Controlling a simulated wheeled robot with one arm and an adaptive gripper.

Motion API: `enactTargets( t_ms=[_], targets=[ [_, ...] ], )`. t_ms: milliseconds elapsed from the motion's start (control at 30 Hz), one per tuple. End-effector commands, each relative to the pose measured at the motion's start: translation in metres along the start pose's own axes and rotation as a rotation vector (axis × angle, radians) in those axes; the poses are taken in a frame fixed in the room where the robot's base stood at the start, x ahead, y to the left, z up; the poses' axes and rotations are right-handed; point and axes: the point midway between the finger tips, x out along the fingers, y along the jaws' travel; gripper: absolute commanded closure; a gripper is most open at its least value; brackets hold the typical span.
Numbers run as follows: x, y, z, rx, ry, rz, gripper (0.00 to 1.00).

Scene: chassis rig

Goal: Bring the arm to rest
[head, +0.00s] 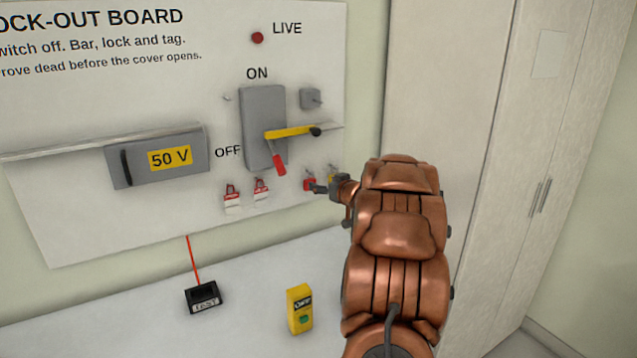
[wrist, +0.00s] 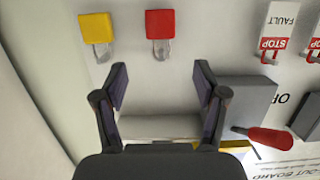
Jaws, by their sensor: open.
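My arm reaches up from the lower right in the head view. My gripper (head: 318,187) is near the lower right of the lock-out board (head: 75,225). In the wrist view my gripper (wrist: 161,78) is open, with nothing between its fingers. A red padlock (wrist: 160,24) and a yellow padlock (wrist: 95,27) hang on the board beyond the fingertips, apart from them. In the head view the red padlock (head: 309,184) is beside the gripper, and the yellow one is partly hidden.
The grey switch box (head: 262,110) has its red handle (head: 279,165) pointing down and a yellow bar (head: 290,132) across it. Red-and-white tags (head: 232,198) hang below. A black box (head: 203,297) and a yellow device (head: 300,308) stand on the bench. A tall cabinet (head: 470,110) is at right.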

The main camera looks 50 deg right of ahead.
Motion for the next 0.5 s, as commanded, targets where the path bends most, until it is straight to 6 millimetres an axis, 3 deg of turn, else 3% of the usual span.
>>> enactTargets(
  t_ms=[200,500],
  targets=[
    [-0.026,0.000,-0.002,-0.002,0.003,-0.001,0.29],
    [-0.037,-0.001,-0.001,-0.001,0.002,-0.002,0.29]
  ],
)
